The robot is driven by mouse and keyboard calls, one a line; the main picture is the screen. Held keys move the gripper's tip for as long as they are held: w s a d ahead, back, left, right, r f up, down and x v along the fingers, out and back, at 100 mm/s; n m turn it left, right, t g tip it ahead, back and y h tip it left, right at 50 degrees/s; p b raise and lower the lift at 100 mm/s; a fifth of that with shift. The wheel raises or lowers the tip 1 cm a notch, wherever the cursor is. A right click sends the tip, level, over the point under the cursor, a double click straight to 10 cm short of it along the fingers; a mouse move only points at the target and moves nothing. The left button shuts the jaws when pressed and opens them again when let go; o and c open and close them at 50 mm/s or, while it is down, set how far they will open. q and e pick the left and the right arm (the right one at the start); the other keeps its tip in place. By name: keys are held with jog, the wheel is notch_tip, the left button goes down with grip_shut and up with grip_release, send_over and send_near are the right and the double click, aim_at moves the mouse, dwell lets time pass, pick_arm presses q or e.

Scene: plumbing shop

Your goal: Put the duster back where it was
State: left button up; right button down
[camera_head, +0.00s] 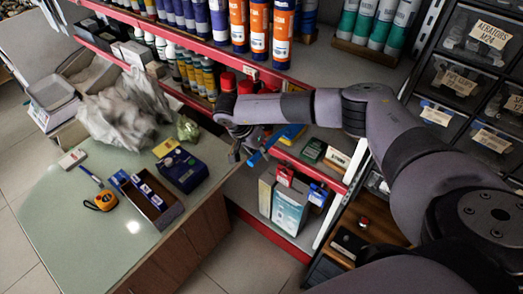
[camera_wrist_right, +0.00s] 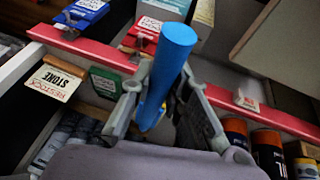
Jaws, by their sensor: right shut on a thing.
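The duster is a blue rod-like handle with a yellow part. In the head view the duster (camera_head: 284,138) is by my right gripper (camera_head: 241,151), in front of the red-edged shelves. In the right wrist view the blue handle (camera_wrist_right: 170,65) stands between the fingers of my right gripper (camera_wrist_right: 160,100), which is shut on it. The far end of the duster is hidden behind my gripper and arm. My left gripper is not in view.
A glass-topped counter (camera_head: 60,220) stands at left with an open box (camera_head: 153,203), a dark blue box (camera_head: 181,170) and a tape measure (camera_head: 102,201). Red-edged shelves hold tubes and boxes (camera_head: 290,211). Labelled drawers (camera_head: 464,80) stand at right. Floor shows between counter and shelves.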

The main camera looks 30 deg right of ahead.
jog(key=c, duration=1.9)
grip_release()
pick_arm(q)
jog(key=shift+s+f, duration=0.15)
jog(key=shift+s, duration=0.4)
pick_arm(e)
jog(key=o, duration=0.4)
jog(key=shift+c, duration=0.2)
jog(key=shift+r, duration=0.15)
jog(key=shift+w+a+r, duration=0.1)
jog(key=shift+a+r, duration=0.1)
pick_arm(q)
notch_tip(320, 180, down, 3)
jog(key=b, duration=0.3)
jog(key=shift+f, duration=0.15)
pick_arm(e)
jog(key=v, duration=1.1)
jog(key=shift+r, duration=0.2)
